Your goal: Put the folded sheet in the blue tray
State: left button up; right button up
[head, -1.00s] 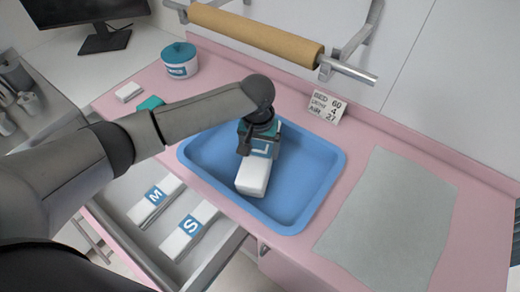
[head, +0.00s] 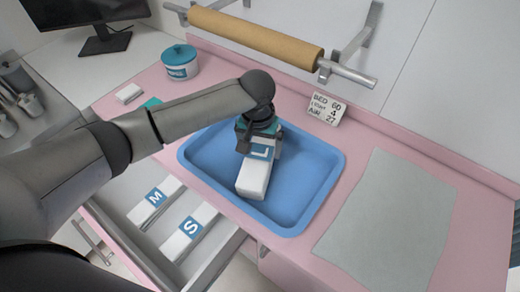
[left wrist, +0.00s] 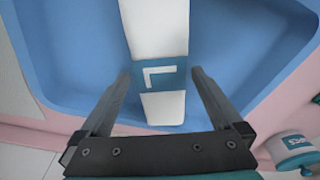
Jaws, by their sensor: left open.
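The folded sheet (head: 254,178) is a white bundle with a blue band, and it lies in the blue tray (head: 325,178). In the left wrist view the sheet (left wrist: 158,33) shows a white letter L on its band, with the tray's blue floor (left wrist: 225,45) around it. My left gripper (head: 258,153) is over the tray at the banded part of the sheet. In the left wrist view the gripper (left wrist: 160,78) is open, with one finger on each side of the sheet and a gap to each. My right gripper is not in view.
An open drawer (head: 215,243) holds white bundles marked M (head: 155,200) and S (head: 188,233). A grey-green mat (head: 390,215) lies right of the tray. A teal-lidded jar (head: 180,62), a sign (head: 326,107) and a paper roll (head: 255,36) are behind.

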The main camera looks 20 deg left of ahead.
aim_at(259, 157)
pick_arm(q)
notch_tip(259, 157, up, 10)
jog(key=s+p, duration=0.1)
jog(key=shift+s+f, duration=0.1)
